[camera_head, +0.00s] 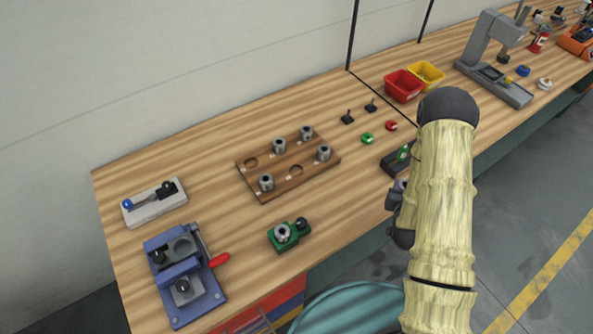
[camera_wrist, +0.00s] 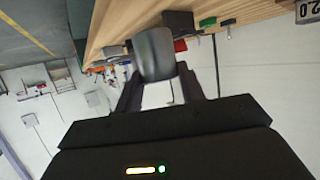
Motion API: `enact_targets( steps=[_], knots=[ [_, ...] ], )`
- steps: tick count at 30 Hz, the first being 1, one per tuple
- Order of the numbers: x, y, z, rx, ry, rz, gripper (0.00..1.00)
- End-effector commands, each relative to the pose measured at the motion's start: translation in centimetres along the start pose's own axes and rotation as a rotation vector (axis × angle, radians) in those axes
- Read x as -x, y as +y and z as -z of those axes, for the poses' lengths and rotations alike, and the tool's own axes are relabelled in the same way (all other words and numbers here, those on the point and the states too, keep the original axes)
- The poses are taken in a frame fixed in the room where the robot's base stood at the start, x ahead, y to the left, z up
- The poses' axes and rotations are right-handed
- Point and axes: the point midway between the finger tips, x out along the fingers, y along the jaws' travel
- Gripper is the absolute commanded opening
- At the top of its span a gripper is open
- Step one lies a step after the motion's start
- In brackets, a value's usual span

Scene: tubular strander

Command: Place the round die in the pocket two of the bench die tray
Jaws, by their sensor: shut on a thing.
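The wooden bench die tray (camera_head: 275,165) lies on the bench in the head view. Several grey metal dies stand in it, and two round pockets are empty: one at the left (camera_head: 251,162) and one right of the middle (camera_head: 296,170). The pocket labels are too small to read. In the wrist view my gripper (camera_wrist: 158,80) is shut on a dark grey rounded die (camera_wrist: 154,50), taken as the round die. In the head view my gripper (camera_head: 399,200) is right of the tray, by the bench's front edge, mostly hidden by my arm.
A green fixture with a metal ring (camera_head: 283,233) stands in front of the tray. A blue clamp device (camera_head: 180,275) with a red handle is at front left. A dark block with a green part (camera_head: 397,158) sits near my arm. Red (camera_head: 403,87) and yellow bins (camera_head: 428,73) stand behind.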

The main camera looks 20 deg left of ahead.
Motion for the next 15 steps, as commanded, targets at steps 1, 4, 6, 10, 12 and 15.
enact_targets(
  steps=[1,4,6,10,12,15],
  knots=[
    [-0.1,-0.1,0.1,0.001,0.003,0.001,0.00],
    [-0.5,-0.9,0.1,0.008,0.005,0.023,0.00],
    [-1.1,-2.3,0.2,0.022,0.007,0.056,0.00],
    [-2.8,-6.7,0.8,0.067,0.013,0.165,0.00],
    [-3.5,-9.9,1.4,0.102,0.015,0.248,0.00],
    [-4.0,-14.8,2.3,0.159,0.016,0.383,0.00]
  ],
)
